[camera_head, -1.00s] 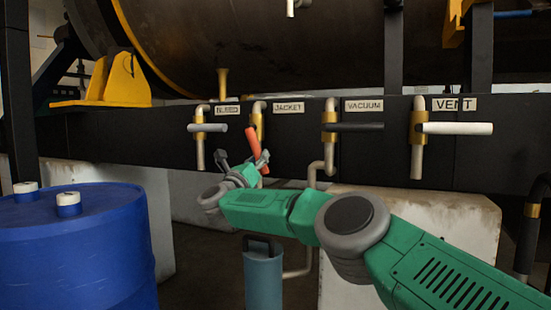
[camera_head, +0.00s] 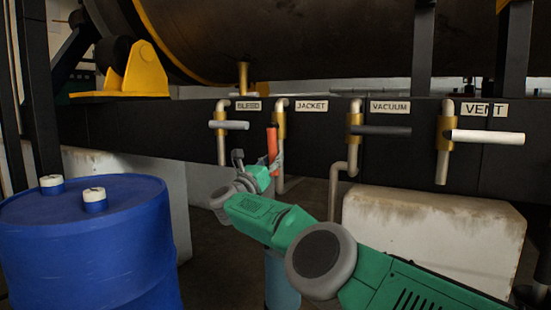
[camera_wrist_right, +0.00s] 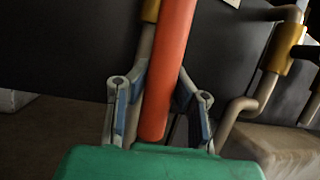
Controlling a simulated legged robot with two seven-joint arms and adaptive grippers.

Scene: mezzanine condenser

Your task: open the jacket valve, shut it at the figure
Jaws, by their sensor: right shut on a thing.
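The jacket valve has an orange-red lever (camera_head: 272,146) and a brass body (camera_head: 281,124), under the JACKET label (camera_head: 311,106) on the black beam. The lever stands nearly upright in the head view, along the pipe. My right gripper (camera_head: 262,166) is shut on the lever's lower end. In the right wrist view the lever (camera_wrist_right: 167,60) runs between the two fingers of the right gripper (camera_wrist_right: 163,92), its end close to the green palm. My left gripper is out of view. No gauge or readable figure shows.
The bleed lever (camera_head: 229,125), vacuum lever (camera_head: 385,130) and vent lever (camera_head: 487,137) lie sideways on their own pipes. A blue drum (camera_head: 95,245) stands at left. A blue-grey container (camera_head: 282,285) stands below my arm, and a pale block (camera_head: 432,240) at right.

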